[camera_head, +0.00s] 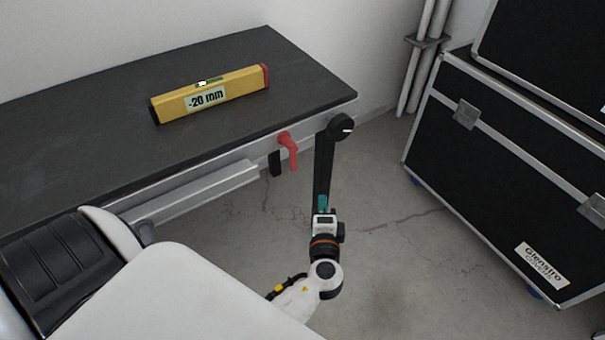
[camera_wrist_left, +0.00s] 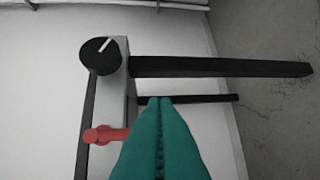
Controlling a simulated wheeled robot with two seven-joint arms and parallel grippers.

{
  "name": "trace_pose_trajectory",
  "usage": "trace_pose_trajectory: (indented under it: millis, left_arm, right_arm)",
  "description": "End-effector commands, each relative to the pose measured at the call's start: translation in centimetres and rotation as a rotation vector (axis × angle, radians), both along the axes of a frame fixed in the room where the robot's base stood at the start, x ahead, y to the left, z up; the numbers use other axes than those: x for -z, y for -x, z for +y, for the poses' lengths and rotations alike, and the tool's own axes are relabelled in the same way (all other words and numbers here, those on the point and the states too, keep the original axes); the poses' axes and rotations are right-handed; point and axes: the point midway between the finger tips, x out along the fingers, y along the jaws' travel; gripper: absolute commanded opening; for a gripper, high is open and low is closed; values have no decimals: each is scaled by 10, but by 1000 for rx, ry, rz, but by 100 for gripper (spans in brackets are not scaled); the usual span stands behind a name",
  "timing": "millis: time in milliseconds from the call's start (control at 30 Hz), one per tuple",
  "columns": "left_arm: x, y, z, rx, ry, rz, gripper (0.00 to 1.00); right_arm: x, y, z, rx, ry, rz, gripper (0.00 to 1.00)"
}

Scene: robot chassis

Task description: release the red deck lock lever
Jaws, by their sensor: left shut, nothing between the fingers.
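The red deck lock lever (camera_head: 288,148) sits on the front edge of the dark deck (camera_head: 90,110), near its right corner, with its handle hanging down. In the left wrist view the lever (camera_wrist_left: 105,134) lies left of the fingers. My left gripper (camera_head: 323,202) is below and to the right of the lever, apart from it. Its teal fingers (camera_wrist_left: 160,102) are together with nothing between them. A black round knob (camera_head: 341,127) with a white mark is at the deck corner, with a long black bar (camera_head: 323,170) hanging from it. My right gripper is not seen.
A yellow level (camera_head: 210,93) marked "-20 mm" lies on the deck. A black flight case (camera_head: 500,165) stands on the right. Grey pipes (camera_head: 420,60) run up the wall behind. Grey floor (camera_head: 390,240) lies open between deck and case.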

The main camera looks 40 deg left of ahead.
Motion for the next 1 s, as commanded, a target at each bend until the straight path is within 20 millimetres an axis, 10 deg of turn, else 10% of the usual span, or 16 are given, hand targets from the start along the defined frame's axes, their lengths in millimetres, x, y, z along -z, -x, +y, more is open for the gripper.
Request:
trace_pose_trajectory:
  millis: [200, 567, 1000]
  left_arm:
    - [-40, 1, 8, -53, -88, -105, 0]
    - [-41, -2, 10, -53, -91, -106, 0]
    - [-43, -64, 57, -53, -92, -106, 0]
  right_arm:
    - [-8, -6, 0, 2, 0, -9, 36]
    - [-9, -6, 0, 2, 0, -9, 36]
    - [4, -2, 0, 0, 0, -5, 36]
